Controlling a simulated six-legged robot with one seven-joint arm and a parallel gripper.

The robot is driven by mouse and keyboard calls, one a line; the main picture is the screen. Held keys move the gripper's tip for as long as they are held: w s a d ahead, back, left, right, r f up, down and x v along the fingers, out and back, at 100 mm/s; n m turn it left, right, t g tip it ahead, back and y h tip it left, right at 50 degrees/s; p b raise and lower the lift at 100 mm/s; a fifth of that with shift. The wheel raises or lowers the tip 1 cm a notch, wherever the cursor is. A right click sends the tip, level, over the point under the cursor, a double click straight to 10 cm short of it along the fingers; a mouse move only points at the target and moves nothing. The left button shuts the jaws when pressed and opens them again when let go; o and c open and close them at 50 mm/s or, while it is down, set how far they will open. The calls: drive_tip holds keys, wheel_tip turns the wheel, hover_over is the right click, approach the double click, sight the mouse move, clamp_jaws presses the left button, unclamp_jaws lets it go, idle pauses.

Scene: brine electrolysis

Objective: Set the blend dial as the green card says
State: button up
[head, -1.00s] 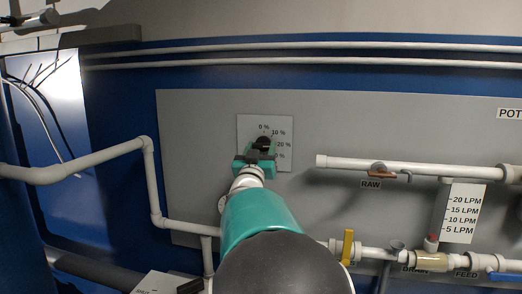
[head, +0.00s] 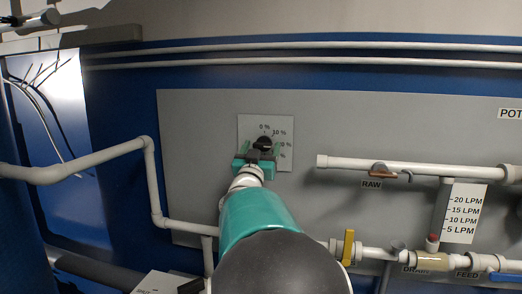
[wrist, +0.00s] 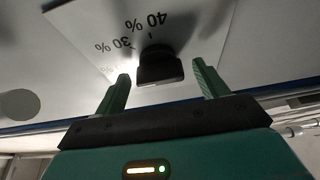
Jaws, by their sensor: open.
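The blend dial is a black knob (head: 263,143) on a light square plate (head: 246,126) with percent marks, fixed to the grey wall panel. My gripper (head: 261,151) is open just in front of the dial. In the wrist view the knob (wrist: 160,66) lies between and slightly beyond the two green fingertips (wrist: 164,78), with gaps on both sides. Marks 30 % and 40 % show there. I cannot tell where the dial points. No green card is visible.
White pipes run below the dial and to its right, with a RAW valve (head: 380,169) and a yellow-handled valve (head: 348,247). A flow scale plate (head: 461,213) is at the right. The panel around the dial is mostly clear.

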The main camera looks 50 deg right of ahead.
drive_tip(key=v, duration=1.4)
